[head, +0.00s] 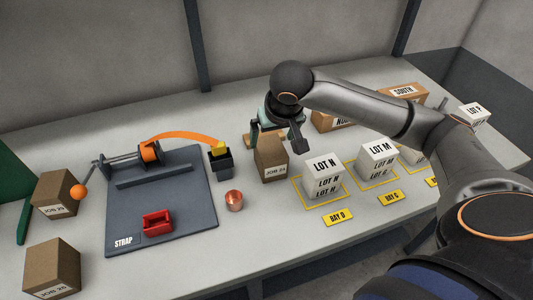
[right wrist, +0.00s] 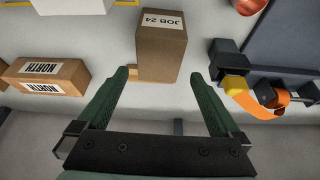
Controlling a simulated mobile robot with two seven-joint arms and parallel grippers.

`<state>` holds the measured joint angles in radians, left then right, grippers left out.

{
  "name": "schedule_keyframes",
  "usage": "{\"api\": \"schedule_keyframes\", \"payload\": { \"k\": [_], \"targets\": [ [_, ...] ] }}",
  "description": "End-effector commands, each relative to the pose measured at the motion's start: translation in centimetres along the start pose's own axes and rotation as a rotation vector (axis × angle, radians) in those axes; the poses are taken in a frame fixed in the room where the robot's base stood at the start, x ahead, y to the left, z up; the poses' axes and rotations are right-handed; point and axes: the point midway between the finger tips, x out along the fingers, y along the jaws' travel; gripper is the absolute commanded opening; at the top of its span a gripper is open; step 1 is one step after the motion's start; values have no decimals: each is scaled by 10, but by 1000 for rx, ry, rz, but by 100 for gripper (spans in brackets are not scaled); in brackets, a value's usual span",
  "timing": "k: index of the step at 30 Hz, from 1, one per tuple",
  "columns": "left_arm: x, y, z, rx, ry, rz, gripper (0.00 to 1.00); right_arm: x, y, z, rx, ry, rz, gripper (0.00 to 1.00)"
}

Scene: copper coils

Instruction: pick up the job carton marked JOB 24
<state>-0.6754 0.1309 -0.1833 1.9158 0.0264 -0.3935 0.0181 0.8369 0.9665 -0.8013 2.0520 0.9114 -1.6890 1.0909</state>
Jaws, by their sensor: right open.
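The brown job carton marked JOB 24 (head: 270,158) stands upright on the grey table, between the strap board and the lot boxes. In the right wrist view the JOB 24 carton (right wrist: 161,50) stands ahead of the fingertips, lined up with the gap between them. My right gripper (head: 274,134) is at the carton's far side in the head view, with its fingers partly hidden behind it. In the right wrist view my right gripper (right wrist: 160,75) is open and empty, its two green fingers spread wider than the carton. My left gripper is not in view.
The strap board (head: 130,245) holds a red tray (head: 157,222) and an orange strap (head: 185,135). A copper coil (head: 234,200) sits near the carton. White LOT N boxes (head: 322,165) stand close on its right. Two more cartons (head: 52,265) are at the left.

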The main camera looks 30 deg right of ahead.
Motion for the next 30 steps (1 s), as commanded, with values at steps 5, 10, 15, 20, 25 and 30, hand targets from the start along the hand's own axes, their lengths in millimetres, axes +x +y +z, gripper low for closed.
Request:
{"api": "schedule_keyframes", "payload": {
  "k": [5,10,15,20,25,30],
  "targets": [
    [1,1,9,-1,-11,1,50,33,0,1,1,-2,0,100],
    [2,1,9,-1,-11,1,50,46,0,0,-1,-1,0,100],
    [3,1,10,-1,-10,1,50,66,1,2,-1,-3,1,100],
    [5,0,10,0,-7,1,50,89,1,2,0,-1,0,100],
    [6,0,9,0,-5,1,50,98,1,2,-2,0,-1,100],
    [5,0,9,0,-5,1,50,98,1,2,-2,1,-2,100]
  ]
}}
